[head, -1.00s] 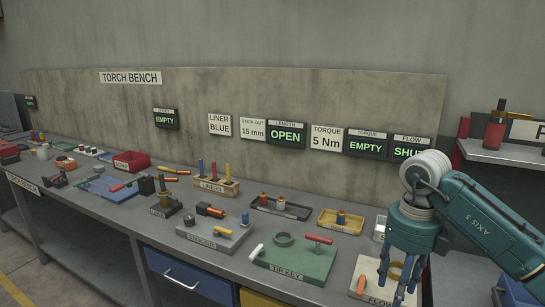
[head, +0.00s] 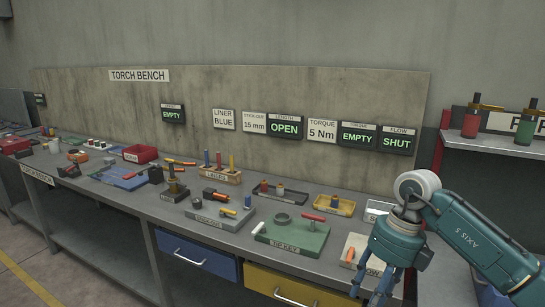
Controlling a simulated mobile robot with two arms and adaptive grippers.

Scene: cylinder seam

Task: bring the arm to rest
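My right arm comes in from the right edge, bent at a pale round joint, over the right end of the bench (head: 115,196). Its teal gripper (head: 368,292) points down in front of the bench's right end, beside the pale flow block (head: 352,244) with an orange handle. The fingers look spread with nothing between them; their tips are near the bottom edge of the picture. My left gripper is not in view.
The green tip key block (head: 290,236), stickout block (head: 222,216) and liner rack (head: 219,177) stand left of the gripper. A shelf (head: 490,145) with red and green bottles is behind the arm. Signs line the back panel; the flow sign reads SHUT.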

